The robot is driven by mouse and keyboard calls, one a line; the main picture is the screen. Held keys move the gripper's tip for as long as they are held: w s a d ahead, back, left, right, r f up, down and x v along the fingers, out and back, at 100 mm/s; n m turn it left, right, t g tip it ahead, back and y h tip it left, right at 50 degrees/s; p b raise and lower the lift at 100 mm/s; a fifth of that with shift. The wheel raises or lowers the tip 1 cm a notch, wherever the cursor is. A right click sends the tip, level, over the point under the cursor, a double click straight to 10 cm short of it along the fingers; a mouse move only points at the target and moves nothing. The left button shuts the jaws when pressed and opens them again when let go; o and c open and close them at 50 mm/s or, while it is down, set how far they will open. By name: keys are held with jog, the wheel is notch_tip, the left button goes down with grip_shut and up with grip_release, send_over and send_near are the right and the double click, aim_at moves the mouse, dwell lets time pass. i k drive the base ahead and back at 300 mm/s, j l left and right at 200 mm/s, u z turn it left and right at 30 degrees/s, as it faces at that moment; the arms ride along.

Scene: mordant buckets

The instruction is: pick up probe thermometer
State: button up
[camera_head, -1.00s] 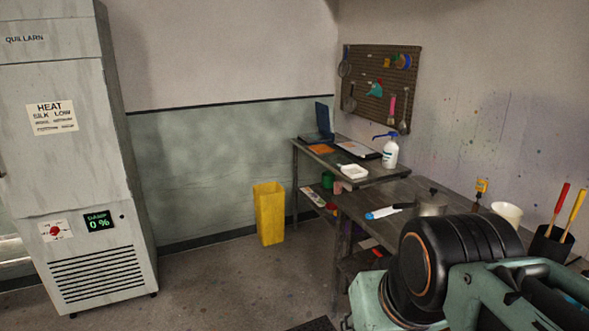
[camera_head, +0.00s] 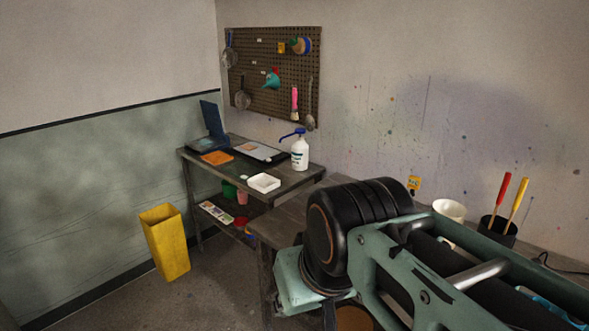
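I cannot pick out the probe thermometer for certain. A small yellow device with a dark face (camera_head: 414,184) shows against the wall above the right-hand bench, behind my arm. It is too small to tell whether it is the thermometer. My arm fills the lower right of the head view and hides much of that bench. My gripper's fingertips do not show.
A white tub (camera_head: 449,209) and a black cup (camera_head: 497,231) with red and yellow handles stand on the right-hand bench. A yellow bin (camera_head: 165,243) stands on the floor.

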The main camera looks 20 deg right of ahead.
aim_at(414, 182)
jog(key=i+z, duration=0.2)
jog(key=z, duration=0.15)
jog(key=i+j+z, duration=0.15)
jog(key=z, duration=0.25)
jog(key=i+j+z, duration=0.1)
jog(key=z, duration=0.25)
